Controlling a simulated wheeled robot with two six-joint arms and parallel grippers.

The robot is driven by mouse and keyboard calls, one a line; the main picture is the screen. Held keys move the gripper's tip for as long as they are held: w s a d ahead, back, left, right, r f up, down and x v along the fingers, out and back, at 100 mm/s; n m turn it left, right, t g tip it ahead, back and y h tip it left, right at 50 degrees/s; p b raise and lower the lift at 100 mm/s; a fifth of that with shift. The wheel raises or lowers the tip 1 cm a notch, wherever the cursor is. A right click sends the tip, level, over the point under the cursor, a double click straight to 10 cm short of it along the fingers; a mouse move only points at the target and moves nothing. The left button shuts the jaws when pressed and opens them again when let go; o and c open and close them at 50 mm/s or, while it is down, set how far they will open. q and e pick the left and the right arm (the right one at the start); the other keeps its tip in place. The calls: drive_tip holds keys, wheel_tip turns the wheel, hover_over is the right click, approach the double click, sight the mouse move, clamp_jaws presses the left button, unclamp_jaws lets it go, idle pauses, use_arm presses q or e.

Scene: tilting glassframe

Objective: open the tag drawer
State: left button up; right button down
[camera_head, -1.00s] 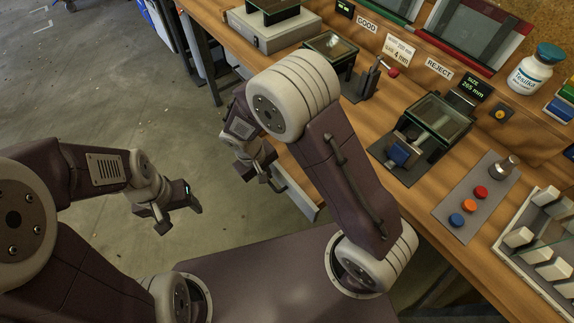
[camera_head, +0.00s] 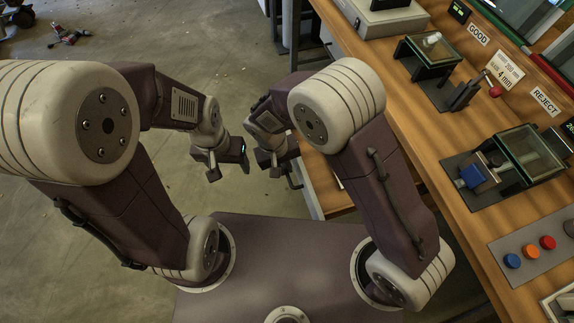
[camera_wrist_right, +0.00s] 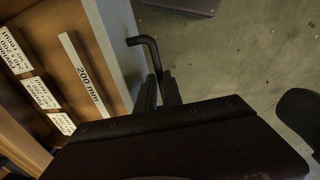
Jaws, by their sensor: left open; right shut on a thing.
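The tag drawer (camera_head: 328,190) stands pulled out from under the bench, its wooden inside partly showing behind my right arm. In the right wrist view its inside (camera_wrist_right: 95,38) holds several white printed tags (camera_wrist_right: 40,92) and a strip marked 200 mm (camera_wrist_right: 84,76). The drawer's black bent handle (camera_wrist_right: 150,48) sticks out from the pale front panel (camera_wrist_right: 122,38). My right gripper (camera_head: 280,170) is shut on this handle; its fingers (camera_wrist_right: 158,92) show at the handle's lower part. My left gripper (camera_head: 230,166) is open and empty, left of the right one, over the floor.
The wooden bench (camera_head: 425,150) runs along the right. It bears a glass-topped fixture (camera_head: 530,150) with a blue block, a smaller fixture (camera_head: 430,55), and a button panel (camera_head: 530,255) with blue, orange and red buttons. Open concrete floor (camera_head: 120,240) lies to the left.

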drive_tip(key=c, duration=1.8)
unclamp_jaws()
drive_tip(key=shift+o, duration=0.2)
wheel_tip(320, 180, up, 9)
drive_tip(key=a+p, duration=0.1)
drive_tip(key=p, duration=0.7)
drive_tip(key=shift+s+a, duration=0.3)
drive_tip(key=shift+s, duration=0.05)
